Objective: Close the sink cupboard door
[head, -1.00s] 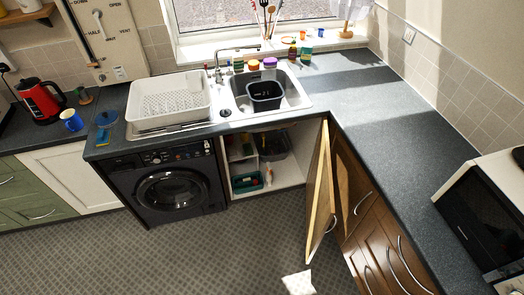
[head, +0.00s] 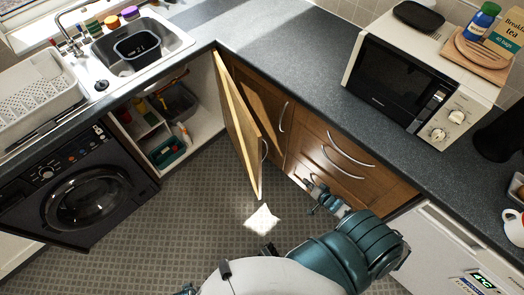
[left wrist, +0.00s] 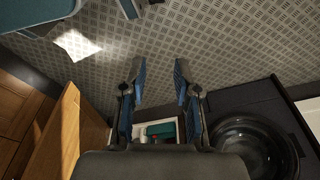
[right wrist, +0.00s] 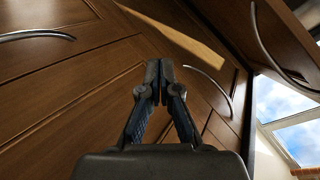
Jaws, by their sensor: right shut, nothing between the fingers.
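The sink cupboard door (head: 238,125) stands wide open, its pale inner face toward the cupboard opening. The door also shows at the lower left of the left wrist view (left wrist: 62,140). The open sink cupboard (head: 178,112) holds a green tray and other items. My right gripper (head: 310,184) is shut and empty, low in front of the brown drawers, to the right of the door. Its closed fingers show in the right wrist view (right wrist: 160,68). My left gripper (left wrist: 160,75) is open and empty.
Brown drawers (head: 345,150) with curved handles stand right of the door. The washing machine (head: 80,190) is left of the cupboard. The worktop (head: 290,60) carries a microwave (head: 400,85). The patterned floor (head: 205,205) is clear apart from a bright white patch (head: 262,219).

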